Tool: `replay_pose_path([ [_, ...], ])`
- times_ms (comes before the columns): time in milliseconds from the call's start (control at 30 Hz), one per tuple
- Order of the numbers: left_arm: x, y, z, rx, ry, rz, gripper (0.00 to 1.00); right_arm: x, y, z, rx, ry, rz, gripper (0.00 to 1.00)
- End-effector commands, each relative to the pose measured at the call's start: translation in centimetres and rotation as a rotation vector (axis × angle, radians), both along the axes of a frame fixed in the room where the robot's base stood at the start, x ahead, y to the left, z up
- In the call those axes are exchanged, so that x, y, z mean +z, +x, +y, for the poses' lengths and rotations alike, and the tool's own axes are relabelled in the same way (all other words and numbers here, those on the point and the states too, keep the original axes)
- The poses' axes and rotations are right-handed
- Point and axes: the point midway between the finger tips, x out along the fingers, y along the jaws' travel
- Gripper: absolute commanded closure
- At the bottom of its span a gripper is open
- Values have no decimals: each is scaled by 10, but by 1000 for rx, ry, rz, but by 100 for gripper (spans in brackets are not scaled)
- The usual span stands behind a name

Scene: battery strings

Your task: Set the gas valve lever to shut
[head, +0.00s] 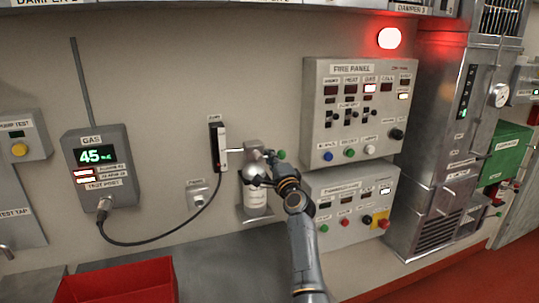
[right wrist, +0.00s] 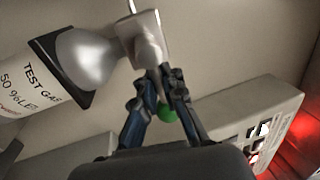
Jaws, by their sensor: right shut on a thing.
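The test gas bottle (head: 256,197) is white with a grey shoulder and stands upright in a wall holder; in the right wrist view its label (right wrist: 35,85) reads "TEST GAS". A grey valve block (head: 253,147) sits on top of it, also seen in the right wrist view (right wrist: 140,28). The valve lever (right wrist: 152,55) comes off the block and ends in a green knob (head: 281,155). My right gripper (right wrist: 168,72) is shut on the lever, with the green knob (right wrist: 167,113) between its fingers. The fingers hide part of the lever. My left gripper is out of view.
A gas monitor (head: 97,160) reading 45 hangs on the left, with a cable to a dark handheld probe (head: 217,148) beside the valve. A fire panel (head: 358,110) is close on the right. A red lamp (head: 389,38) glows above. A red bin (head: 120,283) is in front.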

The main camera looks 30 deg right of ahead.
Motion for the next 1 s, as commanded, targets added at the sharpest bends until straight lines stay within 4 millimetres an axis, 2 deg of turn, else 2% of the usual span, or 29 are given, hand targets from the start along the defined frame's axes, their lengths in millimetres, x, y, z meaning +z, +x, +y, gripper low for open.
replay_pose_path([
  [33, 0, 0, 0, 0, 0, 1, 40, -10, 0, 1, 4, 10, 14, 100],
  [567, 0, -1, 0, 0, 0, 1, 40, -11, 0, 1, 4, 33, 9, 100],
  [600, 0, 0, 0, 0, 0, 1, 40, -11, 0, 1, 4, 33, 9, 84],
  [667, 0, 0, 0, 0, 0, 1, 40, -11, 0, 1, 4, 32, 9, 72],
  [700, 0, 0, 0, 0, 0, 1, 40, -10, 0, 1, 3, 32, 8, 69],
  [1000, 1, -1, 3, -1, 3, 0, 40, -5, -1, 1, 1, 27, 0, 69],
])
